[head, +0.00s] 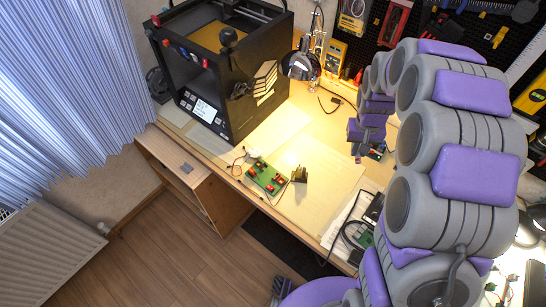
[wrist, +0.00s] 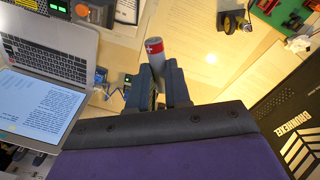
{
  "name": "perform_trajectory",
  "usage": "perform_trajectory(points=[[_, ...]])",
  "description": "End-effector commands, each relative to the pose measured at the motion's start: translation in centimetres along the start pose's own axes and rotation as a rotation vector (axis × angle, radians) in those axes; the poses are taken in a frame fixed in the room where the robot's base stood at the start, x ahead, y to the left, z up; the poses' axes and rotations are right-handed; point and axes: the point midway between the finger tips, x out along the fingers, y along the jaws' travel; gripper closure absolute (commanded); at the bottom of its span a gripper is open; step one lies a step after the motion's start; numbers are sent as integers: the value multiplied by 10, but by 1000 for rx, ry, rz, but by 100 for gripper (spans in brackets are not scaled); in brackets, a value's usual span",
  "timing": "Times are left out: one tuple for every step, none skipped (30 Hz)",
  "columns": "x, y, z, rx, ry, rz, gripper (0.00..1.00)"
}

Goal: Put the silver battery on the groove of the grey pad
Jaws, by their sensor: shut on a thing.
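The silver battery (wrist: 156,54), with a red and white band at its top end, stands out from between the fingers of my gripper (wrist: 161,76) in the wrist view. The fingers are shut on its lower part, which they partly hide. In the head view my gripper (head: 358,154) is over the right part of the workbench, and I cannot make out the battery there.
A green board with red parts (head: 267,178) and a small dark object (head: 300,174) are on the bench, left of my gripper. A black 3D printer (head: 217,70) stands at the back left. An open laptop (wrist: 45,75) is at the left in the wrist view. The light board (head: 322,190) has bare room.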

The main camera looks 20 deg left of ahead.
Motion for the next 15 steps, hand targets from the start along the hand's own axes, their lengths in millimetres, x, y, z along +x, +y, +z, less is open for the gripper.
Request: perform_trajectory(points=[[12,-20,5,-65,-4,5,100],[18,-32,6,-106,-1,8,100],[27,-48,10,-162,1,11,100],[34,-60,13,-206,6,13,100],[41,-72,17,-250,9,15,100],[50,-87,24,-309,8,17,100],[56,-98,28,-353,13,18,100],[63,-110,32,-397,17,19,100],[71,-125,40,-456,18,19,100],[78,-136,46,-499,21,19,100],[85,-146,53,-543,22,19,100],[92,-159,62,-601,23,18,100],[98,-169,68,-642,29,16,100],[103,-178,75,-684,32,14,100],[109,-189,85,-734,32,12,100]])
